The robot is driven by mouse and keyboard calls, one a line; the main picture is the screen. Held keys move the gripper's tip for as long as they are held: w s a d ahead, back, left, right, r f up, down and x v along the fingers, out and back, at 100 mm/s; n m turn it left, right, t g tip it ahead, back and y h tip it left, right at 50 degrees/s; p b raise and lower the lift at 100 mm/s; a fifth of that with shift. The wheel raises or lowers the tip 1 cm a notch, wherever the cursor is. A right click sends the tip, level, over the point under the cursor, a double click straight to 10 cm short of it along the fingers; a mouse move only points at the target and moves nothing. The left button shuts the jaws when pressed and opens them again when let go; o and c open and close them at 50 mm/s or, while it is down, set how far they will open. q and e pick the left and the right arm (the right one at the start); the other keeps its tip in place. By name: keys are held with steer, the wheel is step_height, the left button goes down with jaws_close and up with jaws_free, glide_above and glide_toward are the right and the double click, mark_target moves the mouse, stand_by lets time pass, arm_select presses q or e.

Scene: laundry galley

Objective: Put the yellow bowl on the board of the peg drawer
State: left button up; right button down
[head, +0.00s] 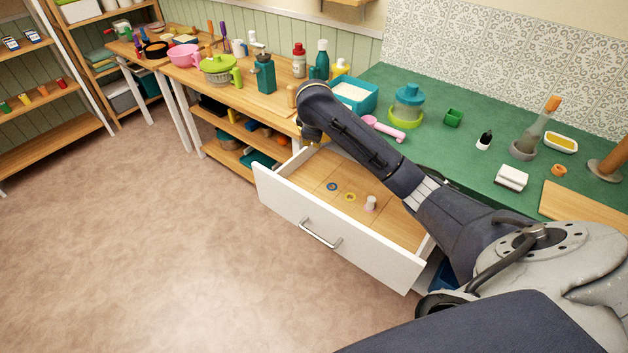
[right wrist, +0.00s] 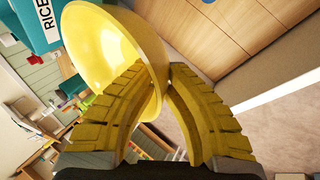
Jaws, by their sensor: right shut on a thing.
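The yellow bowl (right wrist: 108,45) fills the upper left of the right wrist view, tilted, with its rim between the yellow fingers. My right gripper (right wrist: 166,82) is shut on it. In the head view my right arm reaches across the drawer, and the gripper and bowl are hidden behind the arm. The peg drawer (head: 330,235) is pulled open, with a white front and a metal handle. Its wooden board (head: 395,225) bears a blue ring (head: 332,187), a yellow ring (head: 350,197) and a white peg-like piece (head: 370,203). The board also shows in the right wrist view (right wrist: 215,35). My left gripper is out of view.
A teal box (head: 368,104), marked RICE in the right wrist view (right wrist: 40,22), stands behind the drawer. Open floor lies in front of the drawer.

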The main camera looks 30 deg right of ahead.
step_height(320, 180, down, 20)
stand_by(0.7)
steer(key=c, duration=1.5)
jaws_free()
steer(key=shift+a, duration=0.1)
steer(key=shift+c, duration=0.2)
steer(key=shift+s, duration=0.1)
steer(key=v, duration=1.2)
